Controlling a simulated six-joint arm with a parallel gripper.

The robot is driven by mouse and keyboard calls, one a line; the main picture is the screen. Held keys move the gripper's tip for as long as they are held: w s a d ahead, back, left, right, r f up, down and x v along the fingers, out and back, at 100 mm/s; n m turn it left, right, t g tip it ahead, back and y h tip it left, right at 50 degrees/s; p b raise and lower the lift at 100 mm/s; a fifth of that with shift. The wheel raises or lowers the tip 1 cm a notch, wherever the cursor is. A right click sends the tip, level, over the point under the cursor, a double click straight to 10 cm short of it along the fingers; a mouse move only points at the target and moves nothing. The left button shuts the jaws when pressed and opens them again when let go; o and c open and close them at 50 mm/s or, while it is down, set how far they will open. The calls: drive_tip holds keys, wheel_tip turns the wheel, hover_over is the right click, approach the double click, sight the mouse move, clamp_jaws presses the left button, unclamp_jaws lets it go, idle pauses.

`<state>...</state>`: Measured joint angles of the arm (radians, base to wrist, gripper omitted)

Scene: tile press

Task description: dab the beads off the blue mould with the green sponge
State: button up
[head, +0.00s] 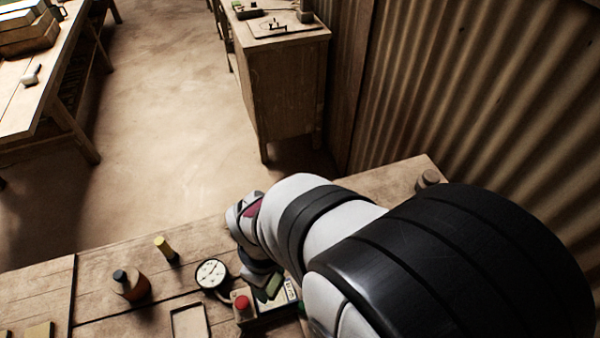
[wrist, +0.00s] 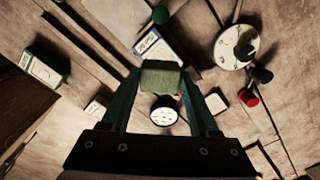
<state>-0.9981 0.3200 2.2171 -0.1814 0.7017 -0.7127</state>
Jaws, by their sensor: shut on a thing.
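My gripper (wrist: 160,84) is shut on the green sponge (wrist: 161,75), a small block held between the two dark green fingers in the wrist view. In the head view the sponge (head: 273,286) seems to be the green patch below my wrist, beside the white and green box. I cannot make out a blue mould or any beads for sure. A blue-edged white box with lettering (wrist: 158,46) lies just beyond the sponge in the wrist view. I cannot tell whether the sponge touches anything.
A white dial gauge (head: 211,273) and a red button (head: 242,302) stand close to my gripper. A dark-capped bottle (head: 130,285) and a yellow-topped peg (head: 165,248) stand to the left. A shallow tray (head: 174,322) lies in front. A green and white box (wrist: 45,66) shows in the wrist view.

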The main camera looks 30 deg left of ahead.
drive_tip(key=shift+r, duration=0.7)
drive_tip(key=shift+s+a+f, duration=0.1)
drive_tip(key=shift+f, duration=0.9)
drive_tip(key=shift+s+a+f, duration=0.1)
drive_tip(key=shift+s+f, duration=0.05)
drive_tip(key=shift+f, duration=0.85)
drive_tip(key=shift+s+a+f, duration=0.1)
drive_tip(key=shift+f, duration=0.9)
drive_tip(key=shift+f, duration=0.55)
drive_tip(key=shift+r, duration=0.1)
drive_tip(key=shift+r, duration=3.45)
